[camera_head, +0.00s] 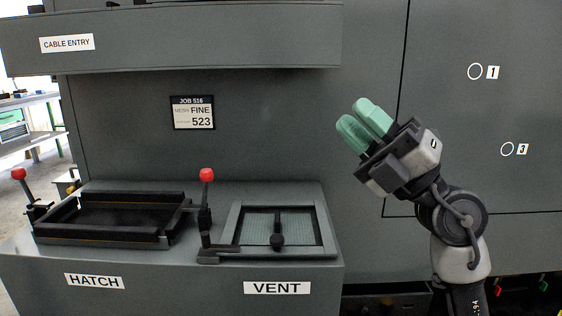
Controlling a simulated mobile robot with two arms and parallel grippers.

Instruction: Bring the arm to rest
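My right gripper (356,116) is raised in front of the grey cabinet, right of the centre of the head view. Its two green fingers point up and to the left. They lie side by side with no clear gap and nothing between them. My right arm (462,222) comes up from the bottom right, bent at the wrist, and the gripper touches nothing that I can see. My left arm and gripper are not in view.
On the ledge, a black hatch frame (108,238) and a vent frame (233,232) with mesh (260,228) sit left of my arm. Two red-knobbed levers (19,174) (206,175) stand upright. A cable entry box (200,45) overhangs them. The cabinet front (510,100) is flat.

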